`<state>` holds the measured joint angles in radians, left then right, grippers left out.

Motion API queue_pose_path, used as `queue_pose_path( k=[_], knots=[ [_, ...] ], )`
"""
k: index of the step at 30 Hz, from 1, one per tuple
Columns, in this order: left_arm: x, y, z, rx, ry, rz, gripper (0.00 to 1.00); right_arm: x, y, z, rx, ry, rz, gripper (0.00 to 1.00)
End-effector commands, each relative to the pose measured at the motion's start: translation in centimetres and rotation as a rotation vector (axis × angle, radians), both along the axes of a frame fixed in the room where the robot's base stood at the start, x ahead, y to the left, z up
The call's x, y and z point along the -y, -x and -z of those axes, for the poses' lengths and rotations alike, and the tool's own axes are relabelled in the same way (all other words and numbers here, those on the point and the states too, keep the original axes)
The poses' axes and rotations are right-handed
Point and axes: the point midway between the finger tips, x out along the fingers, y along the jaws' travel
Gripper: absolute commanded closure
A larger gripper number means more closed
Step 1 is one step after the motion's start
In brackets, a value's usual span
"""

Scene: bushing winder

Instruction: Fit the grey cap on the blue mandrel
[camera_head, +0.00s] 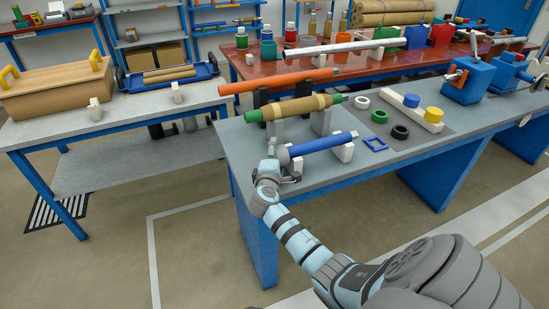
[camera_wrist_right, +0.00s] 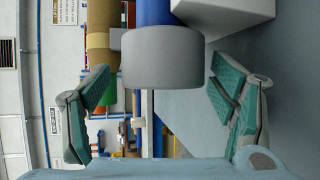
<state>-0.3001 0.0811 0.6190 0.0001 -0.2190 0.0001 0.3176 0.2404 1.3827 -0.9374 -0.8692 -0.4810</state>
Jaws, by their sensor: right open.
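The blue mandrel (camera_head: 322,143) lies on white supports at the near edge of the grey workbench. The grey cap (camera_head: 283,155) sits at its left end, in line with it. In the right wrist view the cap (camera_wrist_right: 163,60) covers the near end of the blue mandrel (camera_wrist_right: 154,12); how deep it sits is hidden. My right gripper (camera_head: 284,170) is at the cap end of the mandrel. In the wrist view its two fingers stand wide apart, one on each side of the cap, with gaps to both. My left gripper is not in view.
Behind the mandrel, a brown roll with green ends (camera_head: 295,107) and an orange tube (camera_head: 278,80) rest on supports. A white support (camera_wrist_right: 235,12) stands close beside the cap.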

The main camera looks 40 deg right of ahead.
Motion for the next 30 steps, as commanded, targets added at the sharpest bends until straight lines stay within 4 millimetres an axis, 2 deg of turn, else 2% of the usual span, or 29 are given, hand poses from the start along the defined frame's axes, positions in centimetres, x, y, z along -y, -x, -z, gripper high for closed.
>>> queue_pose_path(
  k=[5, 12, 15, 20, 30],
  knots=[
    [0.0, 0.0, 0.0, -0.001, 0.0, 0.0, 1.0, -1.6, 1.3, -0.4, 0.001, -0.001, -0.003, 0.22],
    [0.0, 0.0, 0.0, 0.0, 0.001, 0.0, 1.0, -6.4, 5.6, -1.7, 0.002, -0.005, -0.002, 0.22],
    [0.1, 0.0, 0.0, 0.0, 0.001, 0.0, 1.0, -7.9, 6.9, -2.1, 0.0, -0.005, -0.001, 0.22],
    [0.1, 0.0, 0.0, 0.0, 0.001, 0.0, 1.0, -8.8, 7.8, -2.5, 0.001, -0.001, 0.0, 0.22],
    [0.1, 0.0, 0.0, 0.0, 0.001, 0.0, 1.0, -8.8, 7.8, -2.5, 0.0, 0.0, 0.0, 0.22]
  ],
)
